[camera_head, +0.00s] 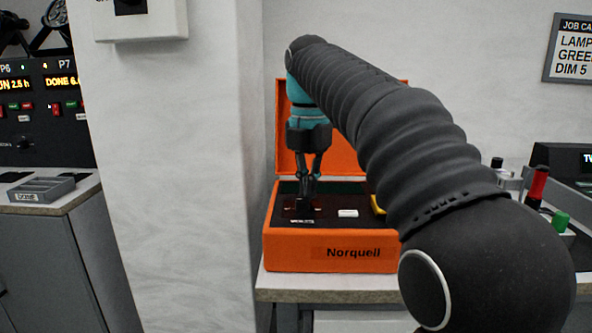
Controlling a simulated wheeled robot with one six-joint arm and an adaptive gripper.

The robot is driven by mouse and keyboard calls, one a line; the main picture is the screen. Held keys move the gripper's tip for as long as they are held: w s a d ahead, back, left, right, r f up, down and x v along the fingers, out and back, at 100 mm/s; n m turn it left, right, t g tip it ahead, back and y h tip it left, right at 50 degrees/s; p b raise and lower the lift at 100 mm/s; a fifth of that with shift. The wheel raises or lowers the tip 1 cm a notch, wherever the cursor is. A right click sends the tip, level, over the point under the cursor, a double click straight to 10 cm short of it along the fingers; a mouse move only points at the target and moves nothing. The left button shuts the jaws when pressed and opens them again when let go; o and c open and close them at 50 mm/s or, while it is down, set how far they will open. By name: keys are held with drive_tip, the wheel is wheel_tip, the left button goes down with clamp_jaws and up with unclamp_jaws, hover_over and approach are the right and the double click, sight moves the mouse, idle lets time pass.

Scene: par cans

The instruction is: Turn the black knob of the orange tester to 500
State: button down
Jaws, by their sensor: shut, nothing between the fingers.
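An orange case marked "Norquell" (300,249) stands on a bench, with its lid open and upright at the back. It is the only orange thing in view that fits the tester. My gripper (305,196) points down into the left part of the case, over its dark inside. Its fingers are together with nothing held. A small dark shape is at the fingertips; I cannot tell whether it is the black knob or whether the fingers touch it. No dial numbers can be read. My arm hides the right side of the case.
A pale wall column (175,180) stands close on the left. Right of my arm are a red-topped item (538,186) and a green one (560,221). A grey tray (42,190) sits far left.

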drive_tip(key=shift+s+d+p, duration=0.45)
drive_tip(key=shift+d+p, duration=0.05)
drive_tip(key=shift+p, duration=0.5)
idle(0.3)
drive_tip(key=shift+d, duration=0.1)
drive_tip(key=shift+w+d, duration=0.2)
drive_tip(key=shift+w, duration=0.05)
drive_tip(key=shift+r, duration=3.05)
